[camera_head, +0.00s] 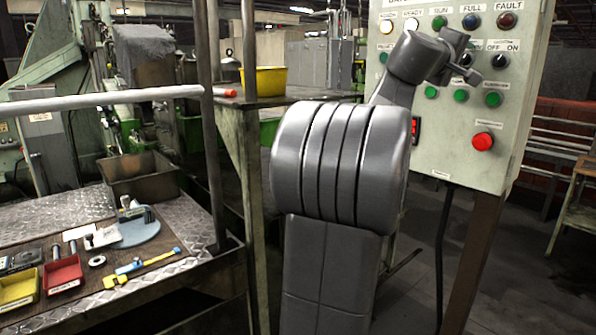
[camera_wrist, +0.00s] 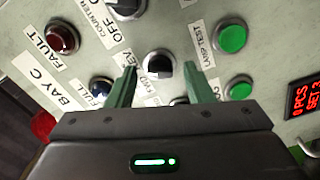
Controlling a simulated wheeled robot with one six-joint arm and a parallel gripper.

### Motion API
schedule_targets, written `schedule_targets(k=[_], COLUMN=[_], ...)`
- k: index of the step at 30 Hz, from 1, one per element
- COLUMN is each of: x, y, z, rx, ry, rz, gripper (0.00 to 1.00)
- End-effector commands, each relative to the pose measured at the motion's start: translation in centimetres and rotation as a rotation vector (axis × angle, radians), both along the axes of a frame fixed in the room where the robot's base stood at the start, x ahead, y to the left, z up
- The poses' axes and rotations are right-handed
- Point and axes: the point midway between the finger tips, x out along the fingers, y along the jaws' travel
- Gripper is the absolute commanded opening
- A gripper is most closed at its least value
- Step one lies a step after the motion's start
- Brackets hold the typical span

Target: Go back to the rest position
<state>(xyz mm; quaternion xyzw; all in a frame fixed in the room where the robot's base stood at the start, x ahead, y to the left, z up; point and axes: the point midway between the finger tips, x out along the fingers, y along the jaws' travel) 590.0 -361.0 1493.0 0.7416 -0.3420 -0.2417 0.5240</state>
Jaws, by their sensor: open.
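My gripper (camera_wrist: 159,78) is open in front of the control panel (camera_head: 460,130). In the wrist view its two green fingers stand apart, one on each side of a black selector knob (camera_wrist: 158,65); I see no contact, and the depth between them is unclear. In the head view my gripper (camera_head: 470,62) is at the panel's upper right, at the end of my raised grey arm. It covers part of the panel's controls there, and its fingertips are hard to make out.
The panel carries lamps, green buttons (camera_head: 461,96) and a red button (camera_head: 483,142). A yellow bin (camera_head: 264,81) stands on a bench at the back. At left, a workbench (camera_head: 185,228) holds a red tray (camera_head: 63,275), a yellow tray (camera_head: 18,289) and a caliper (camera_head: 140,266). A metal post stands between.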

Motion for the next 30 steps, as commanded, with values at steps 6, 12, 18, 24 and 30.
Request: schedule_targets(k=[6, 12, 18, 24, 30], x=[0.0, -0.1, 0.0, -0.1, -1.0], y=[0.0, 0.0, 0.0, 0.0, 1.3], z=[0.5, 0.5, 0.4, 0.4, -0.2], rx=[-0.143, -0.268, -0.385, -0.497, -0.566], ry=[0.171, 0.316, 0.454, 0.586, 0.657], rz=[0.000, -0.001, 0.001, 0.000, 0.001], gripper=[0.47, 0.47, 0.47, 0.47, 0.47])
